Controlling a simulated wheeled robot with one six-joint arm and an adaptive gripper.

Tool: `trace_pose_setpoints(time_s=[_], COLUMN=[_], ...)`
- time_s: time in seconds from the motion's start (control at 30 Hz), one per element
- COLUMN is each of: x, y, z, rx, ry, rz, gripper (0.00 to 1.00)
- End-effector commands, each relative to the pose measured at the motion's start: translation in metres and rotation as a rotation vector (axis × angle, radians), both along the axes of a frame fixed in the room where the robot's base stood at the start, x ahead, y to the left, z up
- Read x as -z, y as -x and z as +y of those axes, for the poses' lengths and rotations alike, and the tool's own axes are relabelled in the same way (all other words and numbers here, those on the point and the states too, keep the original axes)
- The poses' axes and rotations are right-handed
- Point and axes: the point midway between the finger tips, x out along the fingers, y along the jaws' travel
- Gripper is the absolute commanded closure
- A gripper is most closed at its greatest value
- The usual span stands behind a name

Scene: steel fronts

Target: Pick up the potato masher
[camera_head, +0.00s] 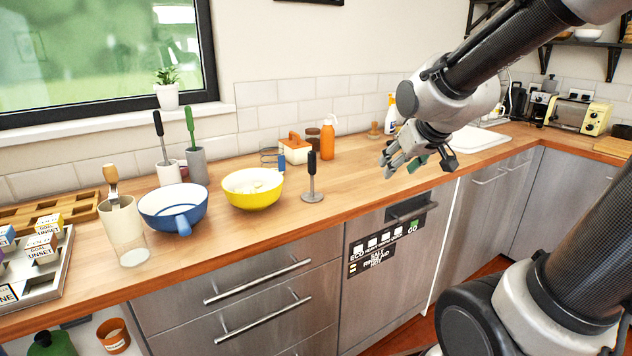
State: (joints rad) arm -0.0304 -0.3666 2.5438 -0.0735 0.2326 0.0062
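The potato masher (312,183) stands upright on the wooden counter, with a black handle on top and a round flat metal plate at the bottom. It is near the counter's front edge, right of the yellow bowl. My gripper (417,167) is to the right of the masher and apart from it, over the counter's front edge above the dishwasher. Its fingers are spread and nothing shows between them.
A yellow bowl (252,188) and a blue-white bowl (173,207) stand left of the masher. An orange spray bottle (328,141), jars and a butter dish (295,151) stand behind it. The counter (365,158) right of the masher is clear. A sink (478,139) is farther right.

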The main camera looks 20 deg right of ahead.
Motion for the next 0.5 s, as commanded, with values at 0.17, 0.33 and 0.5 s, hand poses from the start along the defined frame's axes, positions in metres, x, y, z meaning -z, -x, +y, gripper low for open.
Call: trace_pose_setpoints(time_s=[0.17,0.33,0.5], x=[0.012,0.028,0.056], y=[-0.048,-0.103,-0.160], z=[0.010,0.029,0.064], rx=[-0.041,-0.100,-0.191], ry=[0.002,-0.011,-0.067], rz=[-0.102,-0.247,-0.465], gripper=[0.54,0.54,0.54])
